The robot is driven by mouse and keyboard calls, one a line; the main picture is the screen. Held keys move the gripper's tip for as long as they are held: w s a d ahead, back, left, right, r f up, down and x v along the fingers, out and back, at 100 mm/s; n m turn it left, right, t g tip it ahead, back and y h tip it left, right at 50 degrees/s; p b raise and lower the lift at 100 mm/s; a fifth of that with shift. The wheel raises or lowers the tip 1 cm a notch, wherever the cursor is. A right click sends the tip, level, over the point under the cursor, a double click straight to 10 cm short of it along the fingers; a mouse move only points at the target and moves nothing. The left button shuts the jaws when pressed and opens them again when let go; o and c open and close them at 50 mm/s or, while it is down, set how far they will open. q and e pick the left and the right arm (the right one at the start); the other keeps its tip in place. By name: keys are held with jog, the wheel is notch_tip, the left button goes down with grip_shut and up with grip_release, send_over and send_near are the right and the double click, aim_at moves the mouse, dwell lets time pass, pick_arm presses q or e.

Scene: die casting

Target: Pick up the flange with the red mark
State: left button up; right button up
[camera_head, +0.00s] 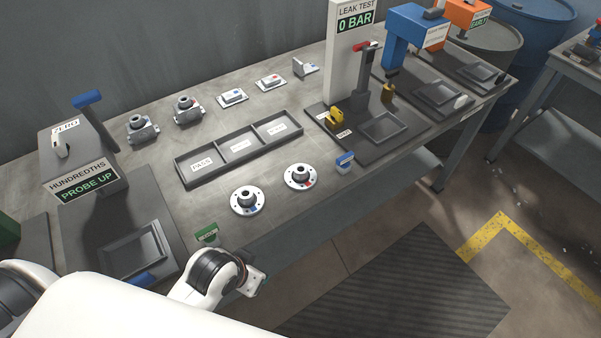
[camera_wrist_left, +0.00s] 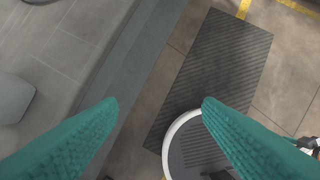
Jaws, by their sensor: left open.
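The flange with the red mark (camera_head: 299,175) is a pale round disc with a raised dark-bored hub. It lies on the bench near its front edge, right of a similar flange with a blue mark (camera_head: 245,199). Neither flange can be clearly made out there.
A three-compartment tray (camera_head: 217,178) lies behind the flanges. A probe station (camera_head: 85,170) stands left and a leak test station (camera_head: 352,90) right. Small green (camera_head: 207,234) and blue (camera_head: 345,161) blocks are at the bench front. A dark floor mat (camera_wrist_left: 215,75) lies below.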

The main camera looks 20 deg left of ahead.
pick_arm(q)
jog(key=w+d+r+m+t+h, duration=0.2)
jog(key=w+r+t, duration=0.2)
jog(key=w, duration=0.7)
jog(key=m+t+h, duration=0.1)
jog(key=t+h, duration=0.2)
send_near(303, 168)
jog(key=v, duration=0.2)
jog(key=shift+s+r, duration=0.3)
jog(key=shift+r, duration=0.1)
jog(key=shift+w+d+g, duration=0.1)
jog(key=shift+w+g, duration=0.2)
jog(key=shift+w, duration=0.05)
jog(key=p+x, duration=0.1)
jog(key=x, duration=0.4)
jog(key=shift+w+d+f, duration=0.1)
jog(key=shift+w+d, duration=0.05)
jog(key=shift+w, duration=0.05)
jog(key=shift+x, duration=0.8)
jog(key=x, duration=0.4)
jog(key=shift+f+p, duration=0.15)
jog(key=shift+p, duration=0.25)
jog(key=shift+a, duration=0.2)
grip_shut()
